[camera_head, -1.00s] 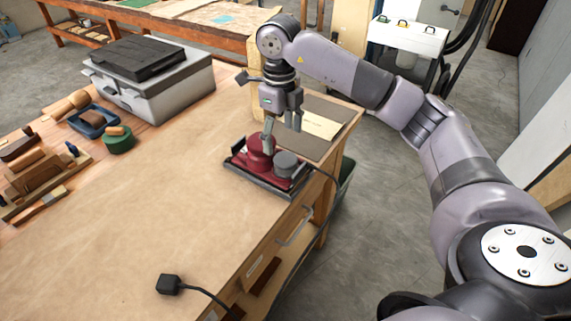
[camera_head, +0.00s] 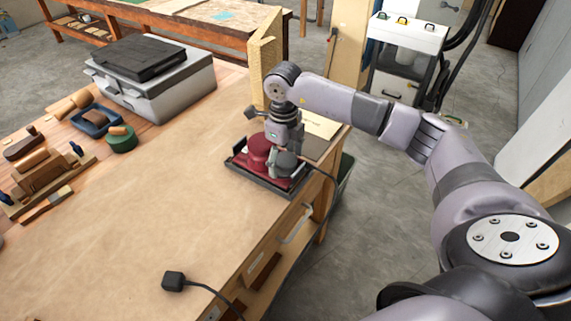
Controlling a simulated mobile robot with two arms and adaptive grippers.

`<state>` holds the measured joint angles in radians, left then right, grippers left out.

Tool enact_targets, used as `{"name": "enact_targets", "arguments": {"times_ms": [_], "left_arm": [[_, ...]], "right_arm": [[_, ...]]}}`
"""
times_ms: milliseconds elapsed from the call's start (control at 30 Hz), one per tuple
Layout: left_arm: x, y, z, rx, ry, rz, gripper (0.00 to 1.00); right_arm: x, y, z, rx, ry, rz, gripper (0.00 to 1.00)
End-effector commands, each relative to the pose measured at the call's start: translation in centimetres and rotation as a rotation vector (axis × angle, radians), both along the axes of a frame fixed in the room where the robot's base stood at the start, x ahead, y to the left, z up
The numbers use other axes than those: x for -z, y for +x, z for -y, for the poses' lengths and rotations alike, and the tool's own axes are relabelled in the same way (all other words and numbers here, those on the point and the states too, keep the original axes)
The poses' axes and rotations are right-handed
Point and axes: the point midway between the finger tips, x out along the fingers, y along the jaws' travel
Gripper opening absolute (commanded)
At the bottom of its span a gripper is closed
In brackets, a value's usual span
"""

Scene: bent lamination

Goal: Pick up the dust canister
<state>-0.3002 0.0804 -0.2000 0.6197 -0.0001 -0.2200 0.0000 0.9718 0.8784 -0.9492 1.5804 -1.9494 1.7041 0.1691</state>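A red sander-like tool (camera_head: 258,150) sits in a dark tray (camera_head: 262,184) near the right edge of the workbench. A grey round canister (camera_head: 285,167), which looks like the dust canister, stands at the tool's right side. My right gripper (camera_head: 284,150) points down directly over the grey canister, with its fingers at or around the canister's top. The fingers blend with the canister, so I cannot tell whether they grip it. My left gripper is not in view.
A grey case with a black lid (camera_head: 155,80) stands at the back of the workbench (camera_head: 130,220). Wooden blocks and tools (camera_head: 50,170) lie at the left. A black plug with a cable (camera_head: 174,281) lies at the front. The bench middle is clear.

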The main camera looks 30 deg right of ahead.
Motion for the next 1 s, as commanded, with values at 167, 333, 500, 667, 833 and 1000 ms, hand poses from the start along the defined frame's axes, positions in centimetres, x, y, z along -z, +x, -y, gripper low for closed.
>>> {"name": "enact_targets", "arguments": {"times_ms": [167, 333, 500, 667, 833, 1000], "left_arm": [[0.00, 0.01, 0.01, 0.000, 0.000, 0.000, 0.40], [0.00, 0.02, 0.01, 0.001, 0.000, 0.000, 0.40], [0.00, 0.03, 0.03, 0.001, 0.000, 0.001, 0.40], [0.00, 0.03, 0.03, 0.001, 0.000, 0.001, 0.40], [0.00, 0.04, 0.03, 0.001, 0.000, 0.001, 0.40], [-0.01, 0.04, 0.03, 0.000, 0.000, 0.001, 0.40]], "right_arm": [[-0.03, 0.00, -0.02, 0.000, 0.000, 0.000, 0.60], [-0.05, 0.01, -0.04, -0.001, 0.000, 0.000, 0.48], [-0.05, 0.01, -0.04, -0.001, 0.000, 0.000, 0.37], [-0.06, 0.01, -0.04, -0.001, 0.000, 0.000, 0.26], [-0.06, 0.01, -0.04, 0.000, 0.000, 0.000, 0.15], [-0.07, 0.02, -0.04, 0.000, 0.000, 0.001, 0.14]]}}
